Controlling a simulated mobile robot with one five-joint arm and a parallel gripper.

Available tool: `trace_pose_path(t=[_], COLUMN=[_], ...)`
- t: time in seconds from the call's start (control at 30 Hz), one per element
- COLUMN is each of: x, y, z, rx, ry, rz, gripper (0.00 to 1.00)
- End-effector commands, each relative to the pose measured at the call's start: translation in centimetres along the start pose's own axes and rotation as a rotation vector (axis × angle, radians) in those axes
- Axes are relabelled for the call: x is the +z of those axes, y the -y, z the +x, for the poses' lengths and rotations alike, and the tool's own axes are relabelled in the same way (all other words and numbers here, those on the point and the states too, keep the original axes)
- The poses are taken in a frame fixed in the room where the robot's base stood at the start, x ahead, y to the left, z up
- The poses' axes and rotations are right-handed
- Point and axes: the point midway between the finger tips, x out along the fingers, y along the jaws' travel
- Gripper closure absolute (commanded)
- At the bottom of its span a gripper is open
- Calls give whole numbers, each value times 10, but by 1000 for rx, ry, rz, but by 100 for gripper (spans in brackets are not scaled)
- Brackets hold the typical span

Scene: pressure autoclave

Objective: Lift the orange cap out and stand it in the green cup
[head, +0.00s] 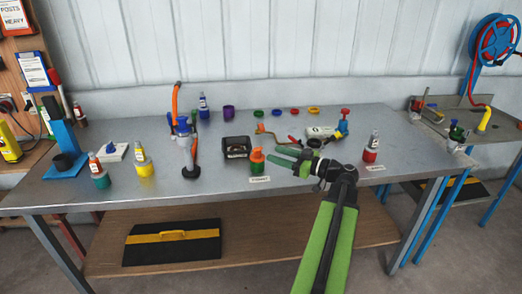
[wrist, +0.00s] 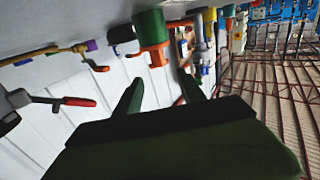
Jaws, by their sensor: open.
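The orange cap (head: 257,155) stands upright in the green cup (head: 256,168) near the table's front edge, with its upper part showing above the rim. My gripper (head: 275,155) is open and empty just right of the cap, its green fingers pointing left toward it. The wrist view is upside down. There the orange cap (wrist: 154,54) hangs below the green cup (wrist: 151,27), just beyond the open fingertips (wrist: 161,79). The cap's lower part is hidden inside the cup. I see no contact between fingers and cap.
A black box (head: 236,147) stands left of the cup. Behind is a valve assembly with a red handle (head: 293,139). A red-based bottle (head: 371,147) stands to the right. A soldering-type tool stand (head: 190,165) is further left. The table right of the bottle is clear.

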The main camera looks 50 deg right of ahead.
Motion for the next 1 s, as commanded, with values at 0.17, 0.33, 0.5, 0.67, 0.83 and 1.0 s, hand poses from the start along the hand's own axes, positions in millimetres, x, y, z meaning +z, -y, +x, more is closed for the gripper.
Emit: trace_pose_path(t=[0.17, 0.33, 0.5, 0.67, 0.83, 1.0], x=[0, 0, 0, 0, 0, 0], y=[-1, 0, 0, 0, 0, 0], z=[-41, -58, -61, -60, -60, -60], rx=[3, 1, 0, 0, 0, 0], ry=[0, 0, 0, 0, 0, 0], rz=[0, 0, 0, 0, 0, 0], gripper=[53, 53, 53, 53, 53, 53])
